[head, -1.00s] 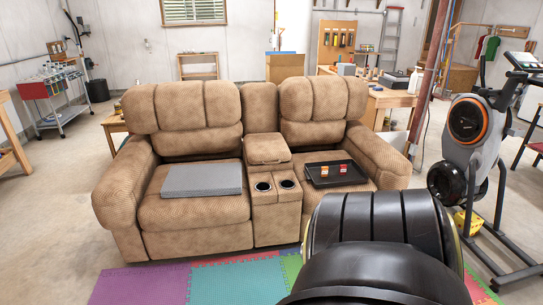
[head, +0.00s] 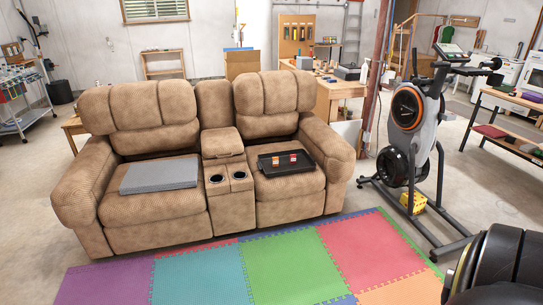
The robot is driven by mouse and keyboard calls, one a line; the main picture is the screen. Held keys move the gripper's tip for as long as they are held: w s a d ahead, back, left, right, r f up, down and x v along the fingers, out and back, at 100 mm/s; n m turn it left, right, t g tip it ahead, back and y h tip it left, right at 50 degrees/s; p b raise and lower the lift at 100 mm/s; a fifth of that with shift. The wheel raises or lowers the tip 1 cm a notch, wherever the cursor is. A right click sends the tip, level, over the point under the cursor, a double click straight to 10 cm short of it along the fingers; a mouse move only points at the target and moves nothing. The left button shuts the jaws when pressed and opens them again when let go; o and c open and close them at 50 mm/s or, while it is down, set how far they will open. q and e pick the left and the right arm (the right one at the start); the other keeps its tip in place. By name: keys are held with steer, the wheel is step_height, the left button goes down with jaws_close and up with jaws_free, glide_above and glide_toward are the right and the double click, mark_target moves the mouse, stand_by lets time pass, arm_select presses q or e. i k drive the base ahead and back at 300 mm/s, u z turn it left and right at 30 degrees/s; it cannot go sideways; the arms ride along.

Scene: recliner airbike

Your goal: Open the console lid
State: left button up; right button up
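The console lid (head: 222,142) is a tan padded cover in the middle of the tan recliner sofa (head: 160,222), between the two seats. It lies flat and looks shut. Two dark cup holders (head: 227,179) sit in the console in front of it. A black part of my own arm shows at the lower right corner of the head view, well apart from the sofa. Neither gripper is in view.
A grey folded pad (head: 160,174) lies on the left seat. A black tray (head: 284,168) with small red and orange items is on the right seat. An exercise bike (head: 408,130) stands right of the sofa. Coloured foam mats (head: 290,266) cover the clear floor in front.

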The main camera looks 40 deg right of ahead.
mark_target(225, 141)
steer(key=z, duration=0.6)
steer(key=i, duration=1.35)
steer(key=z, duration=0.6)
steer(key=i, duration=2)
steer(key=u, duration=0.7)
steer(key=i, duration=0.5)
steer(key=u, duration=0.1)
